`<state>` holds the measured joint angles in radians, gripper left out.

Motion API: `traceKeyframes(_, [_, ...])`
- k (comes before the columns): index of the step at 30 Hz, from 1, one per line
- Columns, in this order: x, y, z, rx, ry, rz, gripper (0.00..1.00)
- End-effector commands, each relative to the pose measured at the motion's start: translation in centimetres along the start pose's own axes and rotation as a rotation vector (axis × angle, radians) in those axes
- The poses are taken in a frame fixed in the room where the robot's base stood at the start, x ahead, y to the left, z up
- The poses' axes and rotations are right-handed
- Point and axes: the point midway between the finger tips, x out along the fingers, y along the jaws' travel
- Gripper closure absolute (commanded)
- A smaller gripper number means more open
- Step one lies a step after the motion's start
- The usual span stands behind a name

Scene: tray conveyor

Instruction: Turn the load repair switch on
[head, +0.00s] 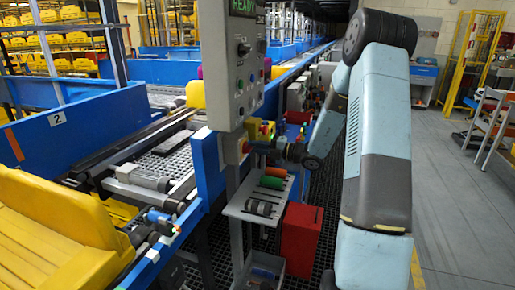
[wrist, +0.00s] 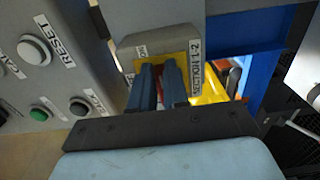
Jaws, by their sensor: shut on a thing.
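A grey control panel (head: 231,75) with a lit READY display, knobs and buttons stands left of my arm. It also shows in the wrist view (wrist: 60,25), where RESET is readable. Under it, in the wrist view, is a grey box (wrist: 140,43) with a yellow plate (wrist: 181,59) labelled SECTION 1-2. My gripper (wrist: 161,68) has its two dark blue fingers against this plate, shut on a part that they hide. In the head view my gripper (head: 247,147) is just below the panel. I cannot read any load repair label, nor see the switch's position.
A blue conveyor frame (head: 100,128) with rollers runs on the left. A small grey shelf (head: 236,208) holding dark and coloured cylinders is below my gripper, with a red box (head: 301,232) beside it. Yellow trays (head: 50,232) are at the lower left. The grey floor on the right is open.

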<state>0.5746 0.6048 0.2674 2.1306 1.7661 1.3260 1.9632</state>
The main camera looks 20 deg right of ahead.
Motion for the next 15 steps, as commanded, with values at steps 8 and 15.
traceKeyframes(8, [-0.26, -0.18, 0.33, 0.002, -0.01, -0.004, 1.0])
traceKeyframes(15, [-0.16, -0.12, 0.18, 0.001, -0.006, -0.003, 0.62])
